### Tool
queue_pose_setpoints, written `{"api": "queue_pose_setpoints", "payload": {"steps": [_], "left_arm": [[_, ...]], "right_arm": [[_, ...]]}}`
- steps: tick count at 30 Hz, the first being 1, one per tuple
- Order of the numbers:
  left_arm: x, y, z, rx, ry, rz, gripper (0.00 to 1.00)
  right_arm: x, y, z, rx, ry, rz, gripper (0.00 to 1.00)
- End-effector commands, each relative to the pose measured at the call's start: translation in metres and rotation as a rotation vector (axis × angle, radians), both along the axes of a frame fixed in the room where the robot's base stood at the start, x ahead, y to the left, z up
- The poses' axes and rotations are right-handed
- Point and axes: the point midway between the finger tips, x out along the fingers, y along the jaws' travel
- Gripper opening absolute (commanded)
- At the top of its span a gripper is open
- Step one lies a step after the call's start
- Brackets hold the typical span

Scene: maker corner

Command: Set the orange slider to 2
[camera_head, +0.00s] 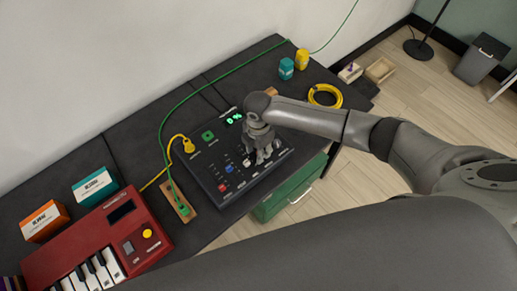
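The dark control panel (237,196) lies on the black bench, with several small sliders and knobs and a green display (234,118) that seems to read 0%. I cannot make out an orange slider; part of the panel is behind my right gripper. My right gripper (262,157) points down over the right half of the panel, fingertips at or just above its surface. The finger gap is too small to judge. My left gripper is not in view.
A red keyboard (88,243) stands at the left, near orange (44,221) and teal (95,186) boxes. A green cable (184,92) and a yellow plug (188,146) lie by the panel. A yellow cable coil (325,96) lies right. A green drawer (290,189) is below the bench.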

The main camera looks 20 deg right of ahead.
Motion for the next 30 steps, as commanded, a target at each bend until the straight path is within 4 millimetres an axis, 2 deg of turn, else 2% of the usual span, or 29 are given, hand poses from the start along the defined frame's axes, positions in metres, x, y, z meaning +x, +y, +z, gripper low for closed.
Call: {"api": "queue_pose_setpoints", "payload": {"steps": [7,11,14,24,30], "left_arm": [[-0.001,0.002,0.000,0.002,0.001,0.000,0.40],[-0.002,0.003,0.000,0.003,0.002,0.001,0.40],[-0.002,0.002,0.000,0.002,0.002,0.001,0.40],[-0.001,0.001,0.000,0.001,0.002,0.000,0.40],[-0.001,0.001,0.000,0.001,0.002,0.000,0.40]], "right_arm": [[-0.001,0.000,-0.001,-0.001,0.002,0.000,0.38],[0.000,0.000,0.005,0.000,0.001,0.000,0.38],[0.000,0.000,0.019,0.000,-0.001,0.001,0.38],[0.000,-0.001,0.090,0.000,-0.003,0.001,0.38],[-0.001,-0.001,0.114,0.000,0.000,0.000,0.38]]}}
